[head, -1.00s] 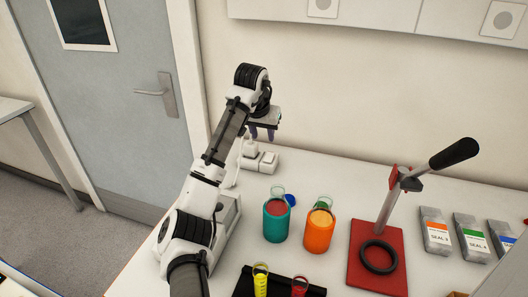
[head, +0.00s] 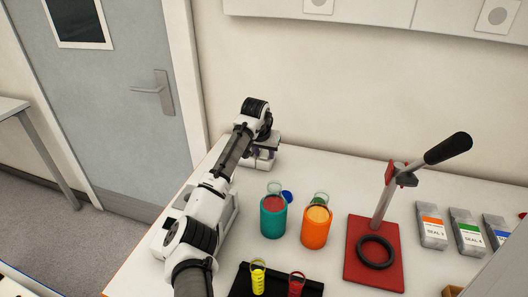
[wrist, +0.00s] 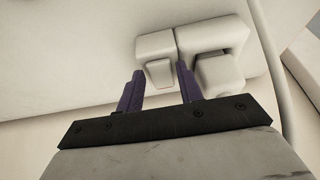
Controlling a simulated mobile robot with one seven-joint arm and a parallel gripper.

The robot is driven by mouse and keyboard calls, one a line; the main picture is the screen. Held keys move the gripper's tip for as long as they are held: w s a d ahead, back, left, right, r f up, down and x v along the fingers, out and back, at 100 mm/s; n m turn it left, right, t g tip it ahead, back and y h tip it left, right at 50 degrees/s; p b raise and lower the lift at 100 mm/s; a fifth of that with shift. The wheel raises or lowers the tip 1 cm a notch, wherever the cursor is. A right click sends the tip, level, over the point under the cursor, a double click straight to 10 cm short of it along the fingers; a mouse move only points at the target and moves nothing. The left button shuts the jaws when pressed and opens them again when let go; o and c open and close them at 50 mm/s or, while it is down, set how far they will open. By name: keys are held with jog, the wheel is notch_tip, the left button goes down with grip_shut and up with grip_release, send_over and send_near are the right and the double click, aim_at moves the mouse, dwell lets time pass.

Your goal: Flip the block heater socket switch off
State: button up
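The white socket block (head: 262,164) stands on the far left of the bench against the wall, mostly hidden by my gripper (head: 262,150). In the wrist view the socket block (wrist: 232,33) carries a pale rocker switch (wrist: 160,73) on the left and a white plug (wrist: 218,73) on the right. My gripper (wrist: 160,70) has two purple fingers, spread apart and empty. One fingertip is left of the switch and the other lies between the switch and the plug. I cannot tell whether either finger touches the switch, nor which way it is tipped.
A pale box (head: 228,218) sits beside my arm. A red press (head: 361,270) with a tall lever is to the right. A cable (wrist: 272,70) runs near the plug.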

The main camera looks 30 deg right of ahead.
jog(key=c, duration=0.7)
jog(key=shift+w+d+r+g+y, duration=0.15)
jog(key=shift+w+r+g+y, duration=0.05)
jog(key=shift+g+y, duration=0.35)
jog(key=shift+w+d+r+g+y, duration=0.15)
jog(key=shift+g+y, duration=0.3)
jog(key=shift+y, duration=0.2)
jog(key=o, duration=0.7)
notch_tip(320, 180, up, 14)
jog(key=s+a+b, duration=0.1)
jog(key=b, duration=0.2)
jog(key=shift+f, duration=0.2)
